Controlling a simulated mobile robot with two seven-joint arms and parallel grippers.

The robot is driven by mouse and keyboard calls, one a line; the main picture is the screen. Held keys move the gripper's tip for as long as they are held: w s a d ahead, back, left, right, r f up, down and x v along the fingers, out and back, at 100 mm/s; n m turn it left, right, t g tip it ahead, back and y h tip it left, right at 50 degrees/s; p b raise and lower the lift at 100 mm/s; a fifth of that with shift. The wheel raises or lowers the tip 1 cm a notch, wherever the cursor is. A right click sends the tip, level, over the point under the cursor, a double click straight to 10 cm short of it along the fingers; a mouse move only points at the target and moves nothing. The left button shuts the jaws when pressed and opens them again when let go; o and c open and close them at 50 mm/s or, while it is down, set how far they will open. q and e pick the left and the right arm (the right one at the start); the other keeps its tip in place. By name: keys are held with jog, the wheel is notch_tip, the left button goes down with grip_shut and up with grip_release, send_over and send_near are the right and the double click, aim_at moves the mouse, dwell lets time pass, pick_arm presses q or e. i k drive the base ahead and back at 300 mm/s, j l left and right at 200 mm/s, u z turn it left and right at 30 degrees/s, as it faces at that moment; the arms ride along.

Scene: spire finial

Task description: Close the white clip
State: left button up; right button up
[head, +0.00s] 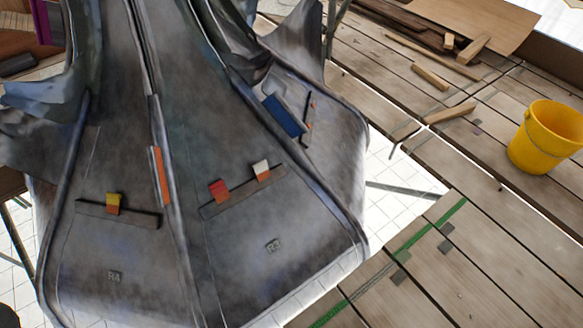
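The white clip (262,170) is on the right-hand grey panel, at the right end of a dark bar (240,190). Its white tab stands at the top with an orange-brown part just below it. It is too small to tell how the tab sits against the part below. A red clip (219,190) is on the same bar to its left. Neither of my grippers shows in the head view, and nothing touches the white clip.
A yellow clip (113,201) sits on another bar at the left panel. An orange strip (160,174) lies along the ridge, and a blue piece (284,116) is higher up. A yellow bucket (546,138) and wood offcuts (430,76) are on the planks at right. Gaps separate the planks from the spire.

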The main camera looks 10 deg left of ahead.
aim_at(261, 169)
jog(key=z, duration=0.45)
jog(key=k+j+z, duration=0.2)
jog(key=j+z, duration=0.2)
jog(key=k+j+z, duration=0.2)
jog(key=z, duration=0.2)
jog(key=k+j+z, duration=0.3)
jog(key=k+j, duration=0.3)
jog(key=k, duration=0.15)
jog(key=k+j, duration=0.5)
jog(key=k, duration=0.2)
jog(key=j+z, duration=0.05)
